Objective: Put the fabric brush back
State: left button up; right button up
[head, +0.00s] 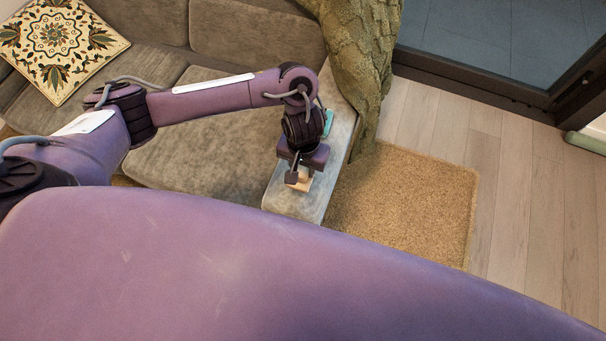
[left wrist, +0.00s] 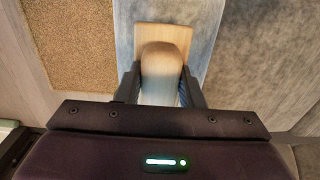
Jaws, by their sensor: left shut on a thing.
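The fabric brush (left wrist: 160,72) has a pale wooden handle and a flat wooden head, seen in the left wrist view. My left gripper (left wrist: 161,92) is shut on its handle, with one dark finger on each side. In the head view the brush (head: 301,183) shows as a small pale piece below my left gripper (head: 299,176), over the sofa's grey armrest (head: 312,203). I cannot tell whether the brush touches the armrest. The underside of its head is hidden. My right gripper is not in view.
A grey sofa (head: 200,135) with a patterned cushion (head: 60,42) stands at the left. A tan shag rug (head: 410,205) lies on the wooden floor (head: 530,200). A teal item (head: 328,122) sits behind my left wrist.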

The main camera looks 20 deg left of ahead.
pick_arm(q)
notch_tip(320, 180, down, 4)
jog(key=b, duration=0.3)
jog(key=shift+f, duration=0.2)
jog(key=shift+r, duration=0.15)
jog(key=o, duration=0.9)
jog(key=shift+f, duration=0.2)
